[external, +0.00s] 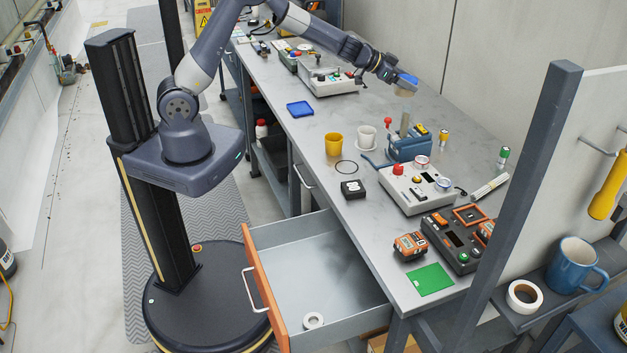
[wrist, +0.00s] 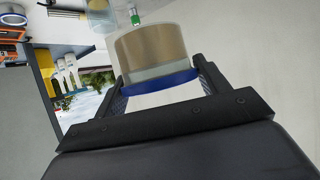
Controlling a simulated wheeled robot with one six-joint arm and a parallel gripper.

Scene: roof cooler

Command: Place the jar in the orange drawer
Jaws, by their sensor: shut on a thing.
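The jar (wrist: 150,50) has tan contents, a clear band and a blue lid (wrist: 165,80). In the wrist view it sits between the two fingers of my gripper (wrist: 160,78), lid side towards the camera. In the external view my gripper (external: 396,79) is shut on the jar (external: 405,93) and holds it above the far part of the workbench. The orange drawer (external: 262,290) is pulled open at the bench's near end, well away from my gripper. Its grey floor is mostly bare, with a white ring-shaped roll (external: 313,320) near the front.
The grey workbench (external: 315,115) holds a yellow cup (external: 333,144), a white cup (external: 366,137), a blue tray (external: 300,109), a black box (external: 352,189) and several control boxes. A dark post (external: 520,190) rises at the right. The drawer's top is unobstructed.

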